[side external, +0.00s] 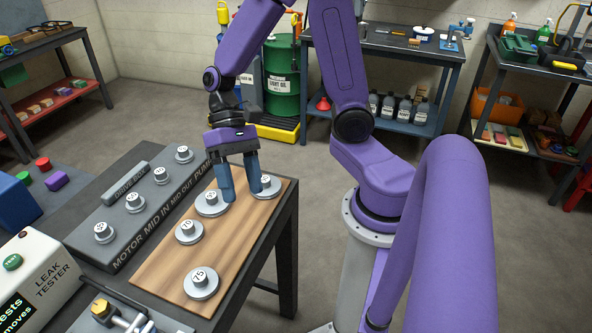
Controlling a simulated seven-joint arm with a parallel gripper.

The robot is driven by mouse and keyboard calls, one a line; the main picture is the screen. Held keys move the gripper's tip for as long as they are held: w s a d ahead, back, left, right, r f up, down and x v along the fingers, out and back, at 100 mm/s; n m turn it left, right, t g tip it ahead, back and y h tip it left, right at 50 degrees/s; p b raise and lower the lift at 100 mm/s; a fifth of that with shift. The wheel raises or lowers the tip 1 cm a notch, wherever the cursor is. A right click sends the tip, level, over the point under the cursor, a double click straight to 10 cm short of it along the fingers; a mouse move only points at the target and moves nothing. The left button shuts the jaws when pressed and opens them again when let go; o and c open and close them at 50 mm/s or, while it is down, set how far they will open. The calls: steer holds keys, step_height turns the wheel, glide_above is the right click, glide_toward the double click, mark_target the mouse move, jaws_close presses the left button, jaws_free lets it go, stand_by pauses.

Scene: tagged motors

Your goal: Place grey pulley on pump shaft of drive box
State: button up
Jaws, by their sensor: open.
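The drive box (129,219) is a dark grey block at the left of the table, lettered MOTOR, MID IN, MID OUT, PUMP from near to far. A light grey round piece (184,154) sits at its far, PUMP end. Several light grey pulleys with numbered tops stand on the wooden board: one at the front (202,287), one mid-board (189,233), and two at the far end, left (209,207) and right (267,187). My gripper (242,197) is open, fingers down, low between the two far pulleys. Its fingers partly hide both; I cannot tell whether they touch either.
The wooden board (237,228) lies right of the drive box on the dark table. A white leak tester (38,275) and a clamp-like tool (125,315) stand at the near left. A grey bar marked DRIVE BOX (131,182) lies along the box's far-left side.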

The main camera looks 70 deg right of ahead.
steer(key=s+d+r+n+t+h, duration=0.3)
steer(key=s+n+t+h, duration=0.2)
steer(key=s+n, duration=0.5)
steer(key=n, duration=0.5)
steer(key=shift+r, duration=0.15)
stand_by(0.6)
